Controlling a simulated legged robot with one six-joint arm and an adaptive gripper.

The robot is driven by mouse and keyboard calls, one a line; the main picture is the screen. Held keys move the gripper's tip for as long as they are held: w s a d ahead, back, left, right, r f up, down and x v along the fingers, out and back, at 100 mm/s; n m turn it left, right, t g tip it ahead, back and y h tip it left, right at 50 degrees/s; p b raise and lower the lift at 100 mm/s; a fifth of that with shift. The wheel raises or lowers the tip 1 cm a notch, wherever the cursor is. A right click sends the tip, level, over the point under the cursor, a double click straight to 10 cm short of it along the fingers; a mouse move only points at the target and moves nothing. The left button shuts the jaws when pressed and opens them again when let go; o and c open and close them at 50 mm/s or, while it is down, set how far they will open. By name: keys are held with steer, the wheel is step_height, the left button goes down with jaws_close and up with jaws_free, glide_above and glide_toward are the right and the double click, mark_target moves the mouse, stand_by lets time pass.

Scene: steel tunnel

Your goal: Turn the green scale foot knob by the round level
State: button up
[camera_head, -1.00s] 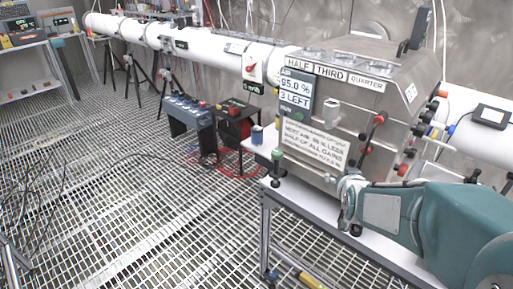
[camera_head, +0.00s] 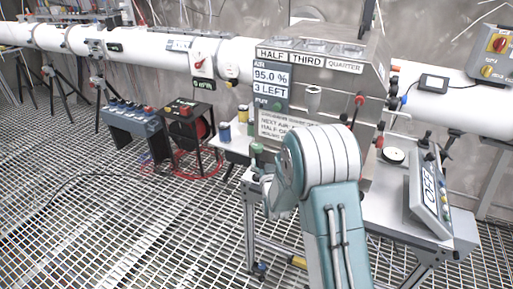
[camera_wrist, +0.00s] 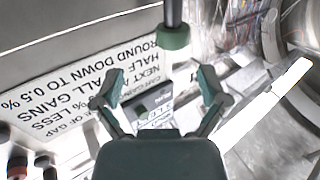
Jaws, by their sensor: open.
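A green knob (camera_head: 257,149) stands by the lower left corner of the steel box (camera_head: 350,55), left of my arm. In the wrist view a green cylinder (camera_wrist: 174,40), apparently this knob, sits under a dark shaft, just beyond my fingertips. My gripper (camera_wrist: 160,84) is open with nothing between its two fingers, and the knob lies apart from them. In the head view my gripper is mostly hidden behind my own wrist, close to the knob. I cannot make out the round level.
A sign (camera_wrist: 105,85) on the box lies close to the fingers. A blue-lidded jar (camera_head: 225,132) stands left of the knob. A tilted console (camera_head: 428,195) and a round white disc (camera_head: 393,155) are at the right. Open grating floor (camera_head: 130,225) lies left.

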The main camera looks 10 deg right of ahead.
mark_target(255, 151)
steer(key=w, duration=0.2)
steer(key=w+a, duration=0.1)
steer(key=w, duration=0.1)
steer(key=w+a, duration=0.1)
steer(key=w, duration=0.1)
steer(key=shift+w+a, duration=0.25)
steer(key=shift+w, duration=0.15)
steer(key=shift+w+d, duration=0.15)
steer(key=shift+w, duration=0.25)
steer(key=shift+w+d, duration=0.25)
steer(key=shift+d, duration=0.5)
steer(key=shift+a, duration=0.45)
steer(key=c, duration=1.1)
